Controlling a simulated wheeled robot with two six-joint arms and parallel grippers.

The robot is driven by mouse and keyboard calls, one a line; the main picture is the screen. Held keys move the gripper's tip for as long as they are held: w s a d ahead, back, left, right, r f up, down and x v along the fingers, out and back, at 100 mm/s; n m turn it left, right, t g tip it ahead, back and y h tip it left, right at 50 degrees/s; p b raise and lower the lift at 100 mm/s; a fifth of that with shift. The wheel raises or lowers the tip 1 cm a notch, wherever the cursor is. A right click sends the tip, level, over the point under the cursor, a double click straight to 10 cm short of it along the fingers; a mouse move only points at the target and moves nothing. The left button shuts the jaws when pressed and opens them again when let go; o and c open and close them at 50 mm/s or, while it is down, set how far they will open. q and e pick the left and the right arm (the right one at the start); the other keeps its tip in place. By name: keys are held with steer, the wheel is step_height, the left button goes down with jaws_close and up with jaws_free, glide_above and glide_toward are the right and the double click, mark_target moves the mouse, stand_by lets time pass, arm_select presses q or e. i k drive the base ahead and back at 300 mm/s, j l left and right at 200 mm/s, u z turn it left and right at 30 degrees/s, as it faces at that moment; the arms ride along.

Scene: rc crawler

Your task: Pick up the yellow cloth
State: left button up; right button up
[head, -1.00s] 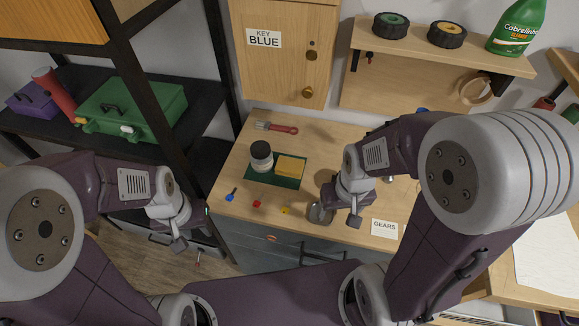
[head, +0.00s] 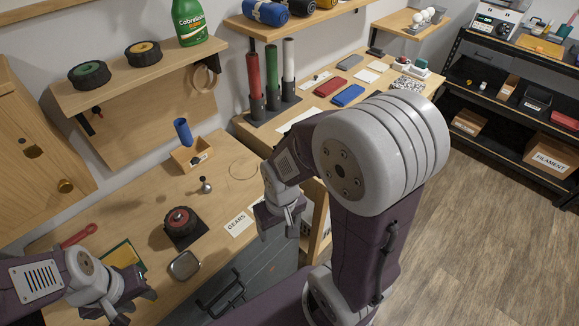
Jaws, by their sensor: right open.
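A flat yellow piece (head: 122,255), possibly the cloth, lies on a green mat (head: 137,265) at the left of the bench. My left arm partly hides it. A flat yellow-orange item (head: 540,45) also lies on the far right shelf, too small to tell whether it is cloth. My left gripper (head: 132,306) is at the lower left, in front of the green mat in the picture; its fingers look apart and empty. My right gripper (head: 278,224) is open and empty near the bench's right end, beside the GEARS card (head: 238,223).
On the bench (head: 145,215) are a red-hubbed wheel (head: 180,222), a metal tin (head: 184,265) and a wooden holder with a blue tube (head: 183,132). A second bench (head: 385,110) stands behind. A dark shelving unit (head: 490,95) stands right. Floor (head: 480,240) at right is clear.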

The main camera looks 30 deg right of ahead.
mark_target(124, 256)
steer(key=u, duration=0.9)
